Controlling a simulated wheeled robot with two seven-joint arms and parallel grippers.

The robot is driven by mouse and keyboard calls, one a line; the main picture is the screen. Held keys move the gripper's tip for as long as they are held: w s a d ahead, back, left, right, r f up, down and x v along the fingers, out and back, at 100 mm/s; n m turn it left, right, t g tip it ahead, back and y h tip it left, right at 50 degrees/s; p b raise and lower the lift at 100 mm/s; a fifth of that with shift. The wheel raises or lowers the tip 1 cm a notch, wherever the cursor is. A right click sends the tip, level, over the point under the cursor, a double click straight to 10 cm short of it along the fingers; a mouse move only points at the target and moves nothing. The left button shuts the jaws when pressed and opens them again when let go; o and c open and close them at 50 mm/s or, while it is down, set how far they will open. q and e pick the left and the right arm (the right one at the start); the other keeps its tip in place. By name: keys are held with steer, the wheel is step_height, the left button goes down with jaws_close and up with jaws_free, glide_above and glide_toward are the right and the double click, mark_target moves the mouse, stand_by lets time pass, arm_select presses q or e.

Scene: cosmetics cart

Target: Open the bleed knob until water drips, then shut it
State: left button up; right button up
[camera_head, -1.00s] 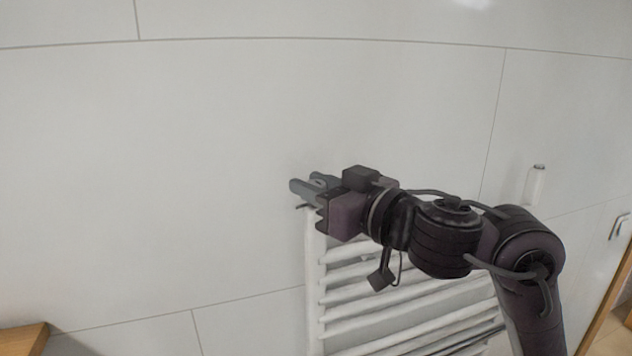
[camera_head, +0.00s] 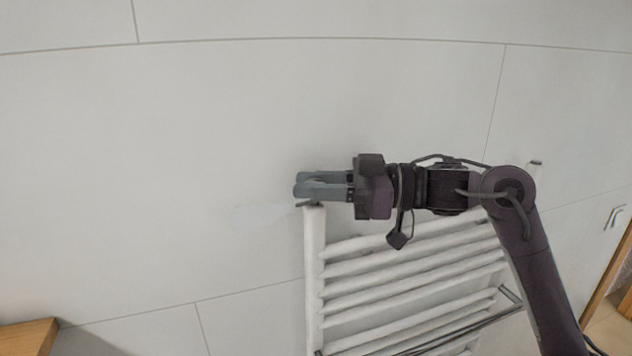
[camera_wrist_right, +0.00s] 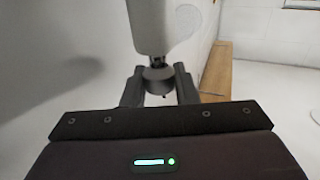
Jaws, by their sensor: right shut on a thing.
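The white towel radiator (camera_head: 314,260) stands against the wall, and its left post ends just under my right gripper (camera_head: 300,187). In the right wrist view, the fingers of the right gripper (camera_wrist_right: 159,82) are shut on the grey bleed knob (camera_wrist_right: 157,76) at the end of the white post (camera_wrist_right: 148,25). In the head view the fingers hide most of the knob; a small dark stub (camera_head: 308,204) shows below them. A pale, translucent patch (camera_head: 262,214) shows left of the post top. A similar patch (camera_wrist_right: 184,22) shows beside the post in the wrist view. My left gripper is out of view.
The white tiled wall (camera_head: 200,120) is close behind the radiator. A wooden edge (camera_head: 28,335) is at the lower left. A door handle (camera_head: 615,216) is at the far right. The wall left of the gripper is free of objects.

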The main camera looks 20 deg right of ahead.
steer(key=shift+f+g, duration=0.15)
steer(key=shift+g, duration=0.15)
steer(key=o, duration=1)
steer(key=shift+a, duration=0.1)
steer(key=shift+c, duration=0.2)
steer(key=b+v, duration=0.4)
steer(key=v, duration=0.3)
steer(key=shift+d, duration=0.4)
